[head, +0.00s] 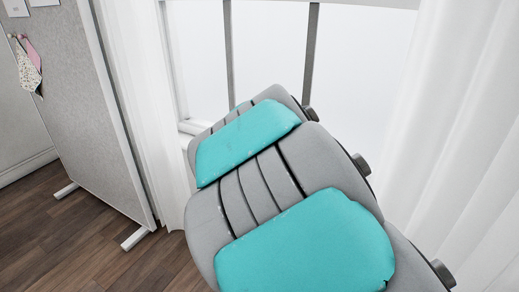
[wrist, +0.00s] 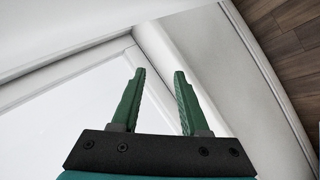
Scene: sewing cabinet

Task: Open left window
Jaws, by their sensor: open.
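The window (head: 197,55) stands behind my arm in the head view, with a pale frame and grey upright bars dividing bright panes. Its left part is partly covered by my arm at the bottom. No handle shows clearly. In the wrist view, my gripper (wrist: 159,75) has two green fingers spread apart with nothing between them. A white frame edge and a pale pane (wrist: 60,125) lie beyond the fingers. I cannot tell whether the fingertips touch the frame. My gripper is hidden behind my arm in the head view.
White curtains hang left (head: 140,90) and right (head: 455,130) of the window. A grey pinboard divider (head: 95,110) on white feet stands at the left, with cloth pieces (head: 30,68) hanging from pins beside it. The wooden floor (head: 60,245) at lower left is clear.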

